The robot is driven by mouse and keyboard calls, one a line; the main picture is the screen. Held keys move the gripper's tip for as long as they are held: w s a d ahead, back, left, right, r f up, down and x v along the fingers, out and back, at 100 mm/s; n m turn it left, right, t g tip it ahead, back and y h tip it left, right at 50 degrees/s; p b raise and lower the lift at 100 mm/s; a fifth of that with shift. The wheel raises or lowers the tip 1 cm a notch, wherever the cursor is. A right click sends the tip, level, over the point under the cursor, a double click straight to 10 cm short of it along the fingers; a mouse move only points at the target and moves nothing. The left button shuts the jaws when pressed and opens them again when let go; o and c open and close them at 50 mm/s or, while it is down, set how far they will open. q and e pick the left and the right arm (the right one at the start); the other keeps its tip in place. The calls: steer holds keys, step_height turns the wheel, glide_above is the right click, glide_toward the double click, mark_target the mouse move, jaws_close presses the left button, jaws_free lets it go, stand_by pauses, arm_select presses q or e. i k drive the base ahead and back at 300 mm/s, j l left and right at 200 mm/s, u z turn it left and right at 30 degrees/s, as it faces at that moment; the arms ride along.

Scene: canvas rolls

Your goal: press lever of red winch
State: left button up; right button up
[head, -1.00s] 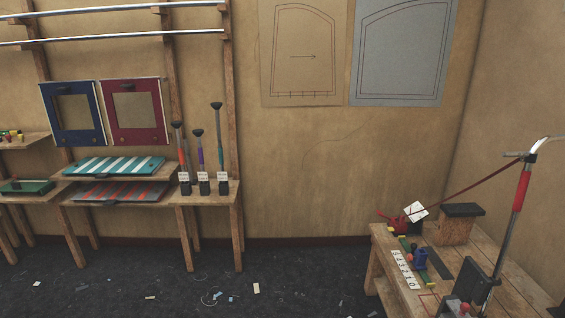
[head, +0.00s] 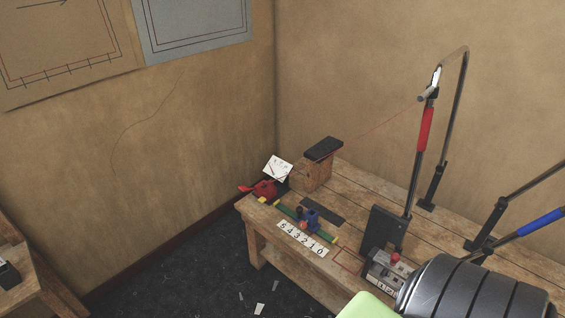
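The red winch (head: 263,188) is a small red body at the far left corner of the wooden bench (head: 348,205). A white card (head: 278,168) with markings stands tilted just behind it. A red part sticks out of the winch to the left over the bench edge; I cannot tell for sure whether this is its lever. A thin reddish line runs from the top of a red-sleeved pole (head: 424,130) down toward the wooden block behind the winch. Neither of my grippers shows in the head view.
A wooden block with a black top (head: 323,149) stands behind the winch. A grey box with a red knob (head: 395,258) and a blue-sleeved pole (head: 541,222) are at right. Floor at left has scraps.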

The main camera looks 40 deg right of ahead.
mark_target(242, 188)
steer(key=i+j+z, duration=0.1)
steer(key=i+z, duration=0.3)
steer(key=i+j+z, duration=0.15)
steer(key=z, duration=0.25)
steer(key=i+j+z, duration=0.25)
steer(key=z, duration=0.15)
steer(key=i+j+z, duration=0.15)
steer(key=j+z, duration=0.25)
steer(key=i+j+z, duration=0.1)
steer(key=j+z, duration=0.3)
steer(key=j, duration=0.05)
